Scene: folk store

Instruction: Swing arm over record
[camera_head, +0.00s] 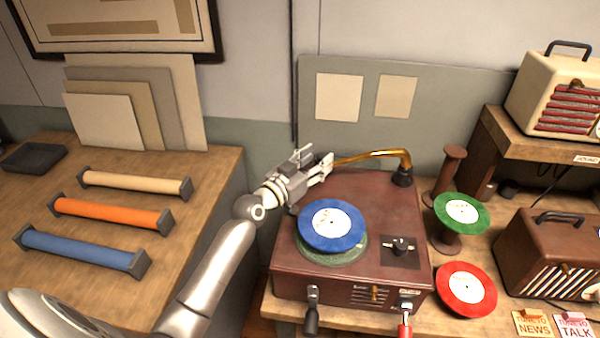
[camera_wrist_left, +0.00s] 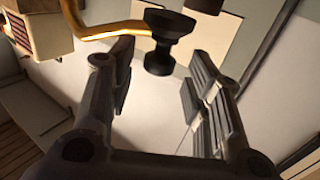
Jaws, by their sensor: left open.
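A brown record player (camera_head: 350,290) stands on the wooden table. A blue record (camera_head: 312,236) with a white label lies on its green turntable (camera_head: 335,258). The brass arm (camera_head: 375,155) rises from a dark pivot at the player's back right corner and reaches left, behind the record. My left gripper (camera_head: 322,167) is at the arm's free end, above the player's back left part. In the left wrist view my open gripper (camera_wrist_left: 158,72) has the arm's black head (camera_wrist_left: 160,60) between its fingertips, with visible gaps on both sides. My right gripper is not in view.
A green record (camera_head: 462,198) rests on a spool-like stand, and a red record (camera_head: 482,300) lies right of the player. Radios (camera_head: 545,255) stand further right. Blue, orange and cream rolls (camera_head: 110,214) lie on the left table.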

